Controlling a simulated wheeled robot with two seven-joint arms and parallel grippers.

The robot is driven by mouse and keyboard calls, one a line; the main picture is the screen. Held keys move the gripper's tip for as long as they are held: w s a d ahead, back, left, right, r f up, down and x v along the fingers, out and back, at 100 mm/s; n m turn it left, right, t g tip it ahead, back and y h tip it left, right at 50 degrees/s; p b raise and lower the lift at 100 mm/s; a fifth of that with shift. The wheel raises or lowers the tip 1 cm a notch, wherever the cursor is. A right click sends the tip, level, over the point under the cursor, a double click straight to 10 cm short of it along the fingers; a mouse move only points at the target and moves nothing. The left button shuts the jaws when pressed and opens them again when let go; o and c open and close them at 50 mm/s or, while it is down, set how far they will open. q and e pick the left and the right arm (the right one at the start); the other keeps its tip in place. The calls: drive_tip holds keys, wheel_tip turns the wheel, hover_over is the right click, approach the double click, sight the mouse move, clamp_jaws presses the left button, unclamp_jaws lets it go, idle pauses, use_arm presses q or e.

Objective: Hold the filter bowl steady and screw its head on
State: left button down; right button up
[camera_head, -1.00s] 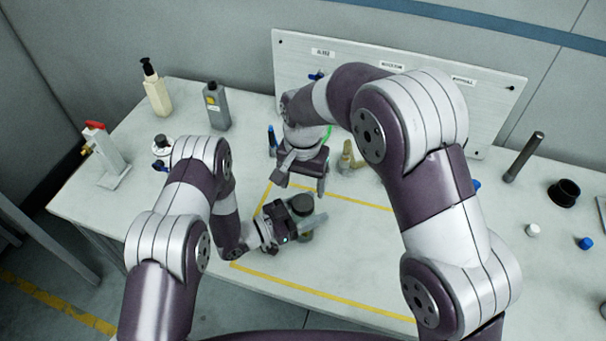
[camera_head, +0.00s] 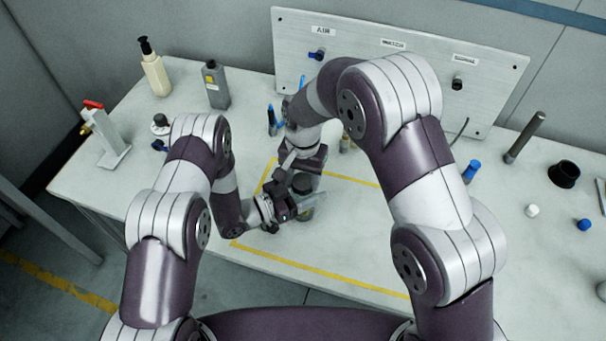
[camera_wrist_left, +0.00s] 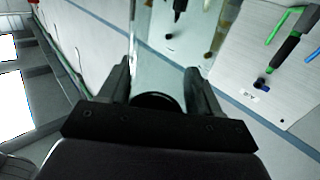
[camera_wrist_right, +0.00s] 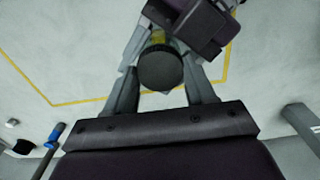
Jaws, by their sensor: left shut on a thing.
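The filter bowl (camera_head: 306,213) stands inside the yellow outline on the bench, mostly hidden by my left gripper (camera_head: 309,203), which is shut on it from the side. A dark round head (camera_head: 302,184) sits over the bowl; whether it is threaded on cannot be told. My right gripper (camera_head: 303,172) is just above and around the head. In the right wrist view the head (camera_wrist_right: 160,68) lies between the right fingers, which look apart, with a yellowish part of the bowl (camera_wrist_right: 158,37) beyond it.
A panel (camera_head: 400,65) with labels stands at the back. Bottles (camera_head: 155,68), a red-topped stand (camera_head: 112,145) and a grey container (camera_head: 215,85) are at left. A dark rod (camera_head: 525,137), black cup (camera_head: 563,174) and small caps are at right. The front of the outlined area is clear.

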drive_tip(key=o, duration=1.2)
drive_tip(key=shift+o, duration=0.2)
wheel_tip(320, 180, up, 8)
drive_tip(key=shift+f, duration=0.2)
use_arm(q)
drive_tip(key=shift+c, duration=0.7)
unclamp_jaws()
use_arm(e)
wheel_tip(320, 180, down, 3)
drive_tip(key=b, duration=0.3)
use_arm(q)
drive_tip(key=v, duration=1.2)
drive_tip(key=shift+a, duration=0.35)
